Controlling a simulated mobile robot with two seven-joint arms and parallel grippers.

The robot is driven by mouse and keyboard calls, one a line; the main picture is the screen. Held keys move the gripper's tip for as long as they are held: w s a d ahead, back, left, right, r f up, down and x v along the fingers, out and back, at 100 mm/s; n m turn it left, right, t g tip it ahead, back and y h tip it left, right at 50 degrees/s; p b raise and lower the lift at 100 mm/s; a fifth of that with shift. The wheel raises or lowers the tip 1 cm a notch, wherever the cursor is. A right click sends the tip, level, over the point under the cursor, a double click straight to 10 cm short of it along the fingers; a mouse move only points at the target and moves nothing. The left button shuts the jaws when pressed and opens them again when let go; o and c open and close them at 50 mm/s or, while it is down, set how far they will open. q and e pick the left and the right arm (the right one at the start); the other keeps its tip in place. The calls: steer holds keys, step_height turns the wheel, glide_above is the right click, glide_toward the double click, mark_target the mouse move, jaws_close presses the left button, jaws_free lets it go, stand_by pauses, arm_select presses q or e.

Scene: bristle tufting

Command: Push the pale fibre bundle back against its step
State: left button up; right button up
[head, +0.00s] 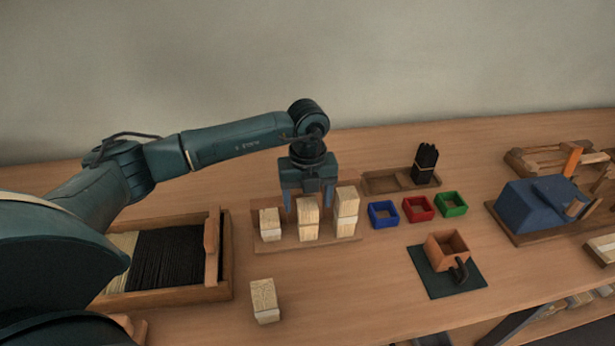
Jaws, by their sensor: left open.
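Pale fibres (122,245) lie at the left end of a wooden box (175,297), beside black fibres (170,255); my left arm partly hides them. I cannot tell whether the pale bundle touches a step. My left gripper (308,203) points down over a shallow wooden tray (335,243), well right of the box. Its fingers are apart, with the middle pale block (308,230) below and between them in the picture. Contact cannot be made out. My right gripper does not show.
Pale blocks stand left (269,232) and right (346,225) in the tray, and another (264,298) in front. Blue (383,222), red (418,217) and green (450,211) bins stand to the right. Black bristles (425,160) stand behind them.

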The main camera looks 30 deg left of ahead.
mark_target(306, 199)
arm_select(q)
steer(key=shift+f, duration=1.55)
steer(key=shift+c, duration=0.5)
steer(key=c, duration=1)
steer(key=shift+w+a, duration=0.45)
steer(key=shift+w, duration=0.15)
steer(key=shift+r, duration=0.1)
steer(key=o, duration=0.7)
steer(key=shift+w+a, duration=0.1)
steer(key=o, duration=0.4)
